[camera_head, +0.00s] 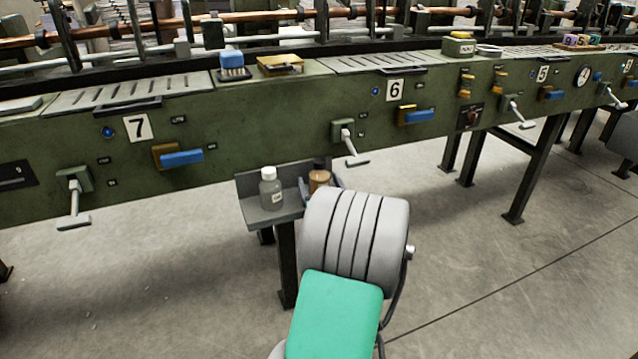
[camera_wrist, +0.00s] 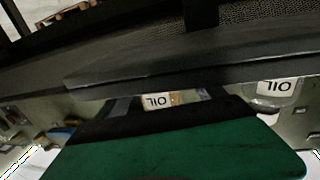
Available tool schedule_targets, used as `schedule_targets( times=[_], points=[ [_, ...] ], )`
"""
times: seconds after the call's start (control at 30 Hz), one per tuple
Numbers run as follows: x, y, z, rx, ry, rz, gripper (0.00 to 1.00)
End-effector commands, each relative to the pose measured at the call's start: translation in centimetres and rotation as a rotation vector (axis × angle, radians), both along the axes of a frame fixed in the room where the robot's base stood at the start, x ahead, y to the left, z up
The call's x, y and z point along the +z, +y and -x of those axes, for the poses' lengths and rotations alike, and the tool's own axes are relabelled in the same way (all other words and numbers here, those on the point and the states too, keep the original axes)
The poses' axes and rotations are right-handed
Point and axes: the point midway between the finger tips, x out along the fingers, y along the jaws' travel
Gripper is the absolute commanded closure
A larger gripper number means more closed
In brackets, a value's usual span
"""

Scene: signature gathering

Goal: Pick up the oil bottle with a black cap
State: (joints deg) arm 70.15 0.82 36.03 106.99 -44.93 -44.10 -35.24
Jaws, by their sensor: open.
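The oil bottle with a black cap (camera_head: 319,178) is brown and stands on a small grey shelf (camera_head: 277,216), its lower part hidden behind my arm. In the wrist view, which looks upside down, its white OIL label (camera_wrist: 157,101) shows between the fingers of my gripper (camera_wrist: 164,97). The gripper is open around or just in front of the bottle; I cannot tell whether the fingers touch it. The green body of my gripper hides part of the bottle there.
A clear grey bottle with a white cap (camera_head: 270,190) stands to the left on the same shelf; its OIL label (camera_wrist: 278,87) shows at right in the wrist view. The long green machine (camera_head: 250,130) with levers runs behind and above the shelf. The floor in front is clear.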

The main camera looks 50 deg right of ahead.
Motion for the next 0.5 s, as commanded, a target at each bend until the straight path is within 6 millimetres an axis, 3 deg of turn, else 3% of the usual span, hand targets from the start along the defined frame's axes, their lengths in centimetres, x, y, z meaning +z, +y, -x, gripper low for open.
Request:
schedule_targets(
  times=[0.2, 0.5],
  points=[
    [0.04, -0.09, -0.08, -0.001, 0.001, 0.001, 0.22],
    [0.03, -0.07, -0.06, -0.001, 0.000, 0.000, 0.46]
  ],
)
